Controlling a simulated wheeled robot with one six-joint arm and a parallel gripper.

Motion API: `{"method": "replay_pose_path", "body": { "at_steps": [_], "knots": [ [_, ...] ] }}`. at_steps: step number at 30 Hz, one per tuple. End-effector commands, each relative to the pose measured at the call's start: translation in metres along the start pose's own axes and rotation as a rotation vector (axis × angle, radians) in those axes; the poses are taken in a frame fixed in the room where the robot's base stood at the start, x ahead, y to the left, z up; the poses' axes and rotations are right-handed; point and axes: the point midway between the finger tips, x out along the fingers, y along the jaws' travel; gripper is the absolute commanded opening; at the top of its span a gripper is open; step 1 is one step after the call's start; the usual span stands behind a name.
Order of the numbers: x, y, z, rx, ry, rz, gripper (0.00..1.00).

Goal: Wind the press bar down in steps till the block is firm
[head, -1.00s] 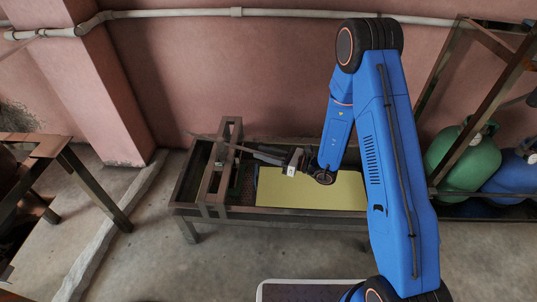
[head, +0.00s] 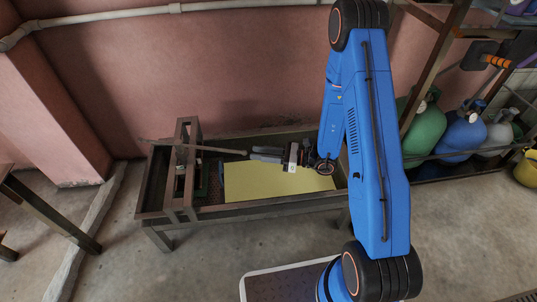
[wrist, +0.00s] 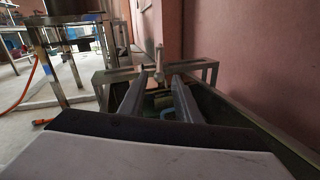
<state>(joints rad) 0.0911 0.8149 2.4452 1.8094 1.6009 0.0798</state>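The press frame (head: 186,168) stands at the left end of a long metal trough, and shows in the wrist view (wrist: 104,76). The thin press bar (head: 215,149) lies across its top, sticking out right toward my gripper. My gripper (head: 251,154) is right of the frame, above the trough, its fingers pointing left at the bar's end. In the wrist view the two fingers (wrist: 160,74) are apart, with an upright metal post with a knob (wrist: 158,60) showing beyond the gap. The fingers look open and empty; whether they touch the bar's end is unclear. I cannot make out the block under the press.
A yellow sheet (head: 275,185) lies in the trough (head: 240,212) under my gripper. A pink wall is close behind. Gas cylinders (head: 425,128) stand at right under a rack. A metal table (head: 45,210) is at left.

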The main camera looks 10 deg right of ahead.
Motion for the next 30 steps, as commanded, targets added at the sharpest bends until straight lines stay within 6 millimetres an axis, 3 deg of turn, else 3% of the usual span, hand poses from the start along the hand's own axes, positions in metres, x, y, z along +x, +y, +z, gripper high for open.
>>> {"method": "replay_pose_path", "body": {
  "at_steps": [10,30],
  "knots": [
    [-0.032,-0.001,0.0,0.0,-0.001,-0.002,0.3],
    [-0.034,0.0,0.0,0.0,-0.001,0.0,0.3]
  ]
}}
